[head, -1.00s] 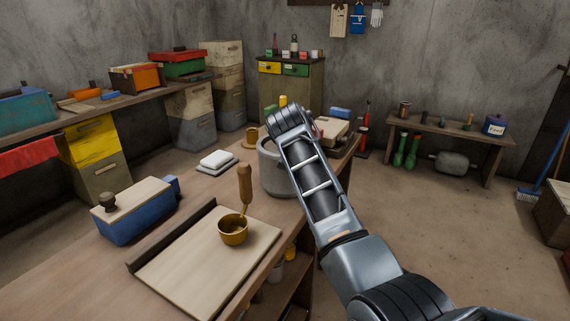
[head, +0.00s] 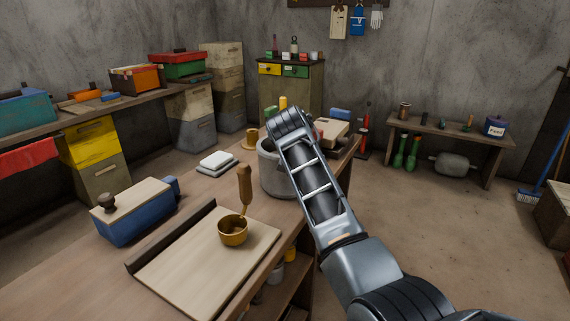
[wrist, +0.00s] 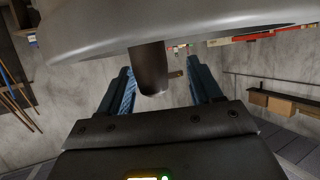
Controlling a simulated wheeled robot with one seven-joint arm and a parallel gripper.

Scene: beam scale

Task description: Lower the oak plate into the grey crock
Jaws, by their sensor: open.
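The grey crock (head: 269,180) stands on the bench, partly behind my arm. Its large curved grey wall seems to fill the top of the wrist view (wrist: 200,27). My gripper (wrist: 160,66) is open, its two blue fingers apart. A dark brown rounded handle (wrist: 151,72) shows between the fingers, below the grey edge in the picture. I cannot tell whether it touches either finger. It may be the oak plate's handle; the plate's flat part is not visible. In the head view my arm hides the gripper and most of the crock's mouth.
On the bench are a pale board (head: 190,274) bearing a brass cup (head: 233,232) with a wooden-handled tool, a blue box (head: 137,221) with a knobbed lid, and a folded white cloth (head: 216,160). A pale box (head: 331,130) stands behind my arm.

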